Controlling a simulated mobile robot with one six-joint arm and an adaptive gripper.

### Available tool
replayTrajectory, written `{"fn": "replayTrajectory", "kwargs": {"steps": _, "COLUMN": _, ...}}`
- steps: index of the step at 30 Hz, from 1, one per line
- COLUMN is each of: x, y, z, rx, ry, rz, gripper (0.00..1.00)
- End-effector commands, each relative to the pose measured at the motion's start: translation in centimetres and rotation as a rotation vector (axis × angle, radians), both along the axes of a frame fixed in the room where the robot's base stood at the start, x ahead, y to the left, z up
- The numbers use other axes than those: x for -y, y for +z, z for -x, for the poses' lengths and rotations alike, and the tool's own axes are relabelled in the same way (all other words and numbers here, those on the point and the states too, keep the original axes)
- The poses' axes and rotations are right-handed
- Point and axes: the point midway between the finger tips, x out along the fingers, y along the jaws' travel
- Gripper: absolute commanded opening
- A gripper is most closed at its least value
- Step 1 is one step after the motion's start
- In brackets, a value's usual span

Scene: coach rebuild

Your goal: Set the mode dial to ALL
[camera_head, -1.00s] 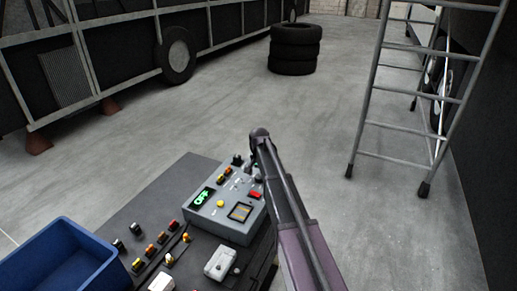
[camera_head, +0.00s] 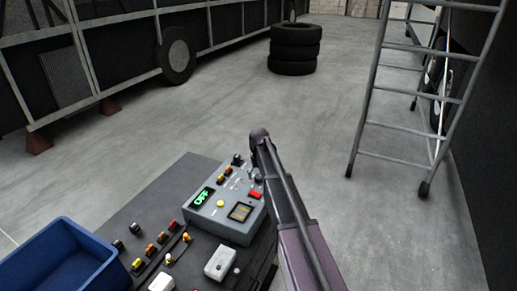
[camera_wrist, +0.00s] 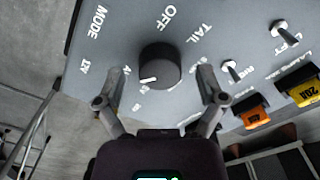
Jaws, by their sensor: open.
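The mode dial (camera_wrist: 160,66) is a round black knob with a white pointer mark, on a grey panel in the wrist view. Its pointer faces the lower left of that picture, away from the printed OFF and TAIL. The small labels on the pointer's side are partly hidden or too small to read. My gripper (camera_wrist: 161,82) is open, with one finger on each side of the dial; I cannot tell if they touch it. In the head view, the grey control box (camera_head: 220,231) stands under my arm, which hides part of it. Its green display (camera_head: 202,196) is lit and seems to read OFF.
Toggle switches (camera_wrist: 231,70) and orange and yellow fuses (camera_wrist: 252,112) sit right of the dial. A blue bin (camera_head: 62,226) stands left on the dark bench. Stacked tyres (camera_head: 294,48) and a ladder (camera_head: 362,130) stand on the open floor.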

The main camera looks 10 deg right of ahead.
Motion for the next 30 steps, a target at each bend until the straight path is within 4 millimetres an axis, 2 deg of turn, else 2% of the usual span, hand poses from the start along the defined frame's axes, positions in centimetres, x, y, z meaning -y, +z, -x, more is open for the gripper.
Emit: {"fn": "replayTrajectory", "kwargs": {"steps": 30, "x": 0.00, "y": 0.00, "z": 0.00, "rx": 0.000, "ry": 0.672, "rz": 0.000, "gripper": 0.89}}
